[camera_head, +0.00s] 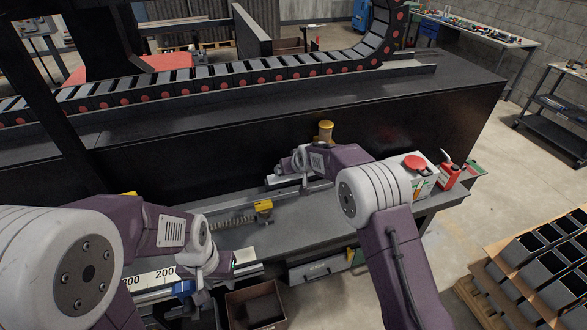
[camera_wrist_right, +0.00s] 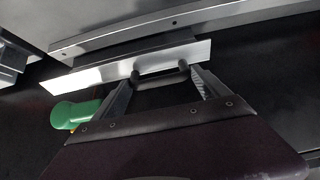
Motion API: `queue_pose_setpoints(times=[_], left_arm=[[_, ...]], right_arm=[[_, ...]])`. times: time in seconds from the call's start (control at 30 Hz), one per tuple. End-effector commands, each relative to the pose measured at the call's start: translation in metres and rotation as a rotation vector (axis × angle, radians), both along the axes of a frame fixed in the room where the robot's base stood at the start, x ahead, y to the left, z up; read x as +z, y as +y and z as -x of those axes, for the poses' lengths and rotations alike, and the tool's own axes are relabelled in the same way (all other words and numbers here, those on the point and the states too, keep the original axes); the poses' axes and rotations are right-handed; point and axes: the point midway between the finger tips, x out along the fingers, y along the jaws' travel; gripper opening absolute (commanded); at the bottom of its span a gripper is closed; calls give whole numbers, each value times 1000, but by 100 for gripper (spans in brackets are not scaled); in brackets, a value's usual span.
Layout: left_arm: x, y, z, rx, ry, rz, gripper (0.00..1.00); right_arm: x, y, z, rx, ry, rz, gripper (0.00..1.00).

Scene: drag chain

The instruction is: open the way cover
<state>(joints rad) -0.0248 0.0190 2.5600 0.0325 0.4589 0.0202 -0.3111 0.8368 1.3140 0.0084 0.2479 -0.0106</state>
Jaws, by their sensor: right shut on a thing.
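In the right wrist view, a bright metal plate with a dark part behind it, apparently the way cover (camera_wrist_right: 100,76), lies along a grey rail edge. My right gripper (camera_wrist_right: 161,76) has its fingers at a dark bar handle on this plate's front edge and is shut on it. In the head view my right wrist hangs over the back of the bench, and the fingers there are hidden by the arm. My left gripper (camera_head: 205,276) is low over the bench's left part, beside a numbered scale (camera_head: 158,277); its fingertips do not show clearly.
A coiled screw (camera_head: 232,222) with a yellow block (camera_head: 263,206) lies between the arms. A drag chain (camera_head: 210,77) runs behind. A green object (camera_wrist_right: 75,113) sits near my right gripper.

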Motion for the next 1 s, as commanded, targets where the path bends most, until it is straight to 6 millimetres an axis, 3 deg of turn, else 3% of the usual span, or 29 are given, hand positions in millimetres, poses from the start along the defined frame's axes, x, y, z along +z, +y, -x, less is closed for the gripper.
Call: queue_pose_setpoints(times=[0.13,0.17,0.2,0.73,1.0], left_arm=[[0,0,0,0,0,0,36],[0,0,0,0,0,0,36],[0,0,0,0,0,0,36],[-1,0,0,0,0,0,36],[-20,0,0,0,0,0,36]], right_arm=[[7,2,-3,2,-17,-6,12],[7,2,-3,2,-17,-6,88],[6,2,-3,2,-16,-6,94],[3,0,0,0,-6,-2,94],[28,-7,23,0,-10,-3,94]])
